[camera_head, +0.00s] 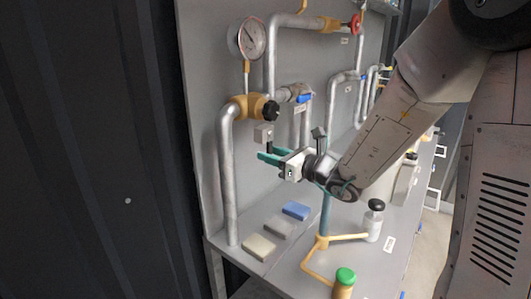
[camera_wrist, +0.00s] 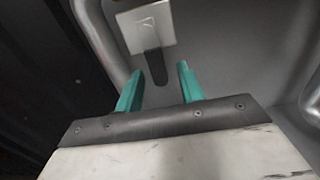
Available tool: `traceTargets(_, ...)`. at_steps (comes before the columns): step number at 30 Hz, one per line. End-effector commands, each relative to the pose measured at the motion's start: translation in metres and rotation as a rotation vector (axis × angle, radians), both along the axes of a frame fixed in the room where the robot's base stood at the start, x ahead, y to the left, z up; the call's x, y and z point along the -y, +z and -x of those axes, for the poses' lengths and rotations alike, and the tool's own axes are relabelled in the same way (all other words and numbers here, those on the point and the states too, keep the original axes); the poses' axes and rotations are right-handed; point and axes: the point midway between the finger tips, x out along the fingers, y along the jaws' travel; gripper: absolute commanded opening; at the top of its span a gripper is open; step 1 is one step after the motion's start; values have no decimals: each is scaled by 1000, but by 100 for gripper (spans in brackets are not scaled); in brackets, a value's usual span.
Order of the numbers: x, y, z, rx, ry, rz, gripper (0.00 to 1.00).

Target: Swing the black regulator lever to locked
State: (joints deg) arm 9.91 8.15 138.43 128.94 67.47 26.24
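The black lever (camera_wrist: 155,66) hangs down from a light grey square block (camera_wrist: 147,26) with a small symbol on its face, in the wrist view. In the head view the block (camera_head: 263,133) sits on the panel below a brass fitting, and the lever (camera_head: 269,147) shows as a short dark piece under it. My gripper (camera_head: 266,156) is open with its teal fingers pointing at the panel just below the block. In the wrist view the gripper (camera_wrist: 161,72) has its fingers apart on either side of the lever's lower end. I see no contact.
A brass regulator (camera_head: 250,106) with a black knob and a pressure gauge (camera_head: 249,39) sit above. A vertical grey pipe (camera_head: 227,180) stands left of the block.

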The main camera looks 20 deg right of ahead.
Motion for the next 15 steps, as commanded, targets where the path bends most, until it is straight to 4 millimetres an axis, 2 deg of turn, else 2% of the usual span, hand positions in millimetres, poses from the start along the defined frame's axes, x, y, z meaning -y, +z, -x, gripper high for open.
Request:
traceTargets(6, 22, 0, 29, 0, -3, 0, 38)
traceTargets(15, 29, 0, 41, 0, 0, -1, 38)
